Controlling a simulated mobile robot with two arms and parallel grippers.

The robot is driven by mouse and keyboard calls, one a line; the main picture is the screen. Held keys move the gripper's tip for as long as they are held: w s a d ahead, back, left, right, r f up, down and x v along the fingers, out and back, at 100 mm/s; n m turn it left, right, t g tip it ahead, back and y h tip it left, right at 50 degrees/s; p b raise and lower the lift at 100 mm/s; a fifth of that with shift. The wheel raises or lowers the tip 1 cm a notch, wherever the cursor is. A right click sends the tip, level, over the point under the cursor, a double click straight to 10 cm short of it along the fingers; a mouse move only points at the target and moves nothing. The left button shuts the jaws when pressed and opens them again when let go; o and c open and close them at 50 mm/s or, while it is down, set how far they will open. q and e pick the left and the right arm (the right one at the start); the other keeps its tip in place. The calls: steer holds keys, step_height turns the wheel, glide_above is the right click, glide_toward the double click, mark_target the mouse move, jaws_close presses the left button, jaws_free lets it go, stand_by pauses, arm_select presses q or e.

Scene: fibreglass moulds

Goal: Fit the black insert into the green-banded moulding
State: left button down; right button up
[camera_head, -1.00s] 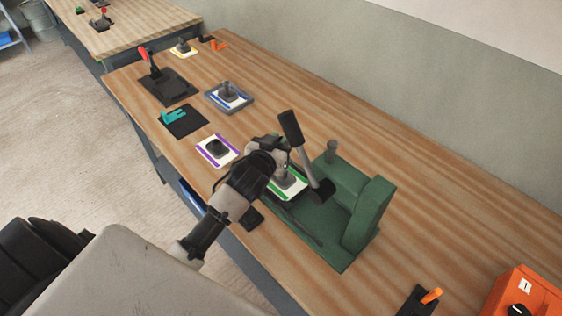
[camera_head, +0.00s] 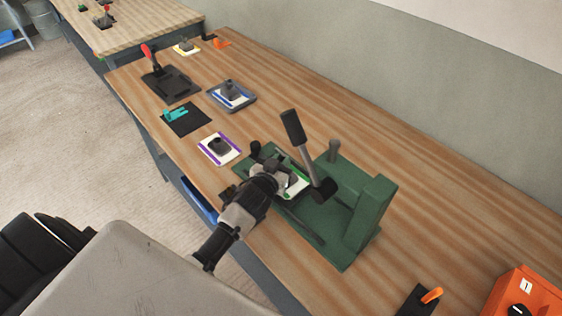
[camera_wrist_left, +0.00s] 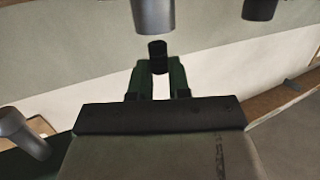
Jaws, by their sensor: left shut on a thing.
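The white moulding with green bands (camera_head: 300,190) lies on the green press-like fixture (camera_head: 368,218), partly hidden by my left gripper. My left gripper (camera_head: 280,172) is low over the moulding and shut on the dark insert (camera_head: 292,179), of which only a small part shows. The insert is at or just above the moulding's face; I cannot tell whether it is seated. The left wrist view shows dark and green parts near the gripper, but not the moulding clearly. My right gripper is not in view.
An orange box (camera_head: 525,300) stands at lower right.

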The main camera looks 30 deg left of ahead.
arm_select(q)
steer(key=shift+f, duration=0.45)
steer(key=c, duration=1.1)
jaws_free()
steer(key=shift+s+f, duration=0.1)
steer(key=shift+f, duration=0.1)
steer(key=shift+r, duration=0.5)
steer(key=shift+r+b+v, duration=0.15)
steer(key=shift+b+v, duration=0.2)
steer(key=shift+v, duration=2.65)
steer(key=shift+r+b+v, duration=0.15)
steer(key=shift+b+v, duration=0.2)
steer(key=shift+v, duration=2.65)
